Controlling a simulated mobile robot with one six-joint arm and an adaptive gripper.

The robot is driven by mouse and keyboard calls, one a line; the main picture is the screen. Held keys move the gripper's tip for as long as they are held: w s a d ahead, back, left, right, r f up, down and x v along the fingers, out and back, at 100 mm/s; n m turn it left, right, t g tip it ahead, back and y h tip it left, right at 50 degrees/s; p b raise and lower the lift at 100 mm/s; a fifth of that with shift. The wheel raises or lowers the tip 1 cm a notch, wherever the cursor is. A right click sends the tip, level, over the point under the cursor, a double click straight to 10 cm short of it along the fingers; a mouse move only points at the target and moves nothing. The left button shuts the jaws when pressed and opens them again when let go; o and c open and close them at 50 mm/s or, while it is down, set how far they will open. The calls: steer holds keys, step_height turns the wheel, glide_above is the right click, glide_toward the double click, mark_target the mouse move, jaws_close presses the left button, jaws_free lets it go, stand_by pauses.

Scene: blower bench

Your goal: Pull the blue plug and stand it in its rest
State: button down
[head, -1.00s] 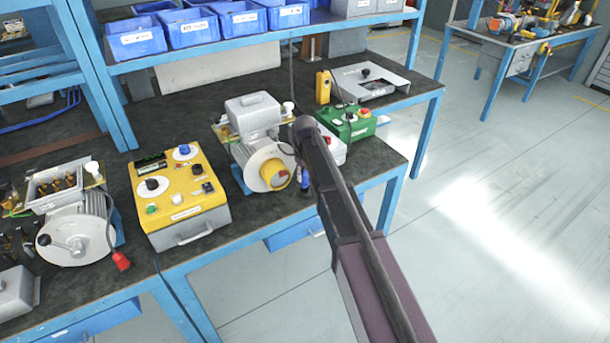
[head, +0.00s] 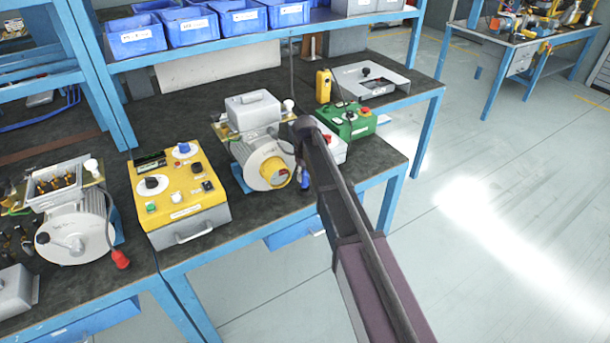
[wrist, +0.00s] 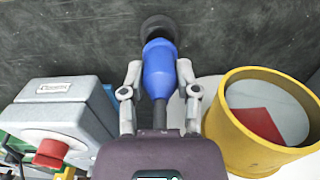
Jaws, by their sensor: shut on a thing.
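The blue plug (wrist: 158,68) is between the two fingers of my gripper (wrist: 159,75) in the wrist view, with the fingers shut on it. Its dark cable end points back toward my gripper, and its front end points at a round black ring or cup (wrist: 156,25). I cannot tell whether the plug sits in this cup or just short of it, nor for sure that the cup is the rest. In the head view the blue plug (head: 304,182) shows near the bench's front edge, right of the blower (head: 262,160). My arm hides most of the gripper there.
The blower's yellow ring (wrist: 222,125) is close on the right in the wrist view. A grey box (wrist: 70,105) with a red knob is close on the left. A yellow control box (head: 175,190) and a green box (head: 350,120) stand on the bench (head: 225,215).

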steer(key=shift+f+b, duration=1.25)
stand_by(1.2)
steer(key=shift+c, duration=1.3)
jaws_free()
steer(key=s+d+r+m+p, duration=0.3)
steer(key=s+d+r+p, duration=0.1)
steer(key=s+d, duration=0.6)
steer(key=s+d+r+m+p, duration=0.3)
steer(key=s+d+r+p, duration=0.2)
steer(key=s+d, duration=0.6)
steer(key=s, duration=0.4)
steer(key=shift+s+d+r+m, duration=0.2)
steer(key=shift+s+m, duration=0.2)
